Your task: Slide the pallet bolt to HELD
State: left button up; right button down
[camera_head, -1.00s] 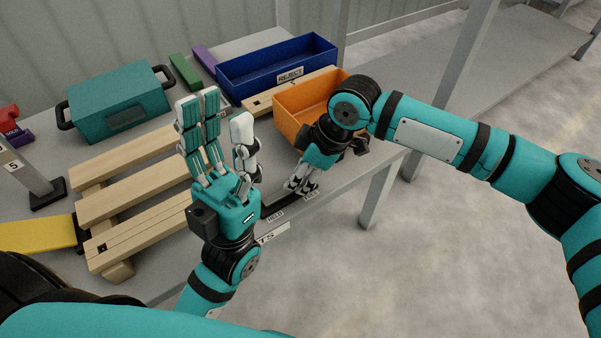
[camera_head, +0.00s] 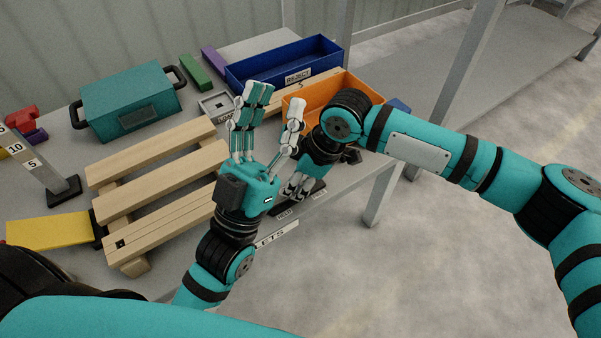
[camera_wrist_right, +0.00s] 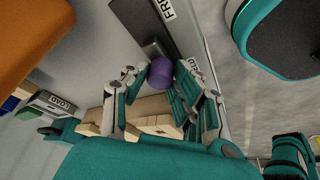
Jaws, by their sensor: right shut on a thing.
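The pallet bolt shows in the right wrist view as a purple knob (camera_wrist_right: 160,73) with a short grey bar beside it on a dark plate (camera_wrist_right: 135,14). My right gripper (camera_wrist_right: 166,76) is shut around the knob. A FREE label (camera_wrist_right: 168,9) lies farther along the plate; the HELD label is beside the fingers, partly hidden. My left gripper (camera_head: 274,112) is open and empty, raised above the wooden pallet's (camera_head: 155,185) right end.
An orange bin (camera_head: 345,90) and a blue REJECT bin (camera_head: 285,62) stand behind my right gripper. A teal case (camera_head: 130,100) is at the back left. A yellow plate (camera_head: 48,232) and a scale post (camera_head: 45,165) are at the left. Open floor lies right.

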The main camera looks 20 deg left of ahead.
pick_arm(q)
jog(key=shift+w+f+g+y, duration=0.3)
jog(key=shift+w+f+g, duration=0.75)
jog(key=shift+g, duration=0.05)
pick_arm(e)
jog(key=shift+s+a, duration=0.45)
jog(key=shift+s, duration=0.25)
jog(key=c, duration=1.1)
grip_release()
jog(key=shift+o, duration=0.2)
jog(key=shift+w+r, duration=0.1)
jog(key=shift+r, duration=0.1)
jog(key=v, duration=1.1)
jog(key=shift+r, duration=0.3)
jog(key=shift+d, duration=0.1)
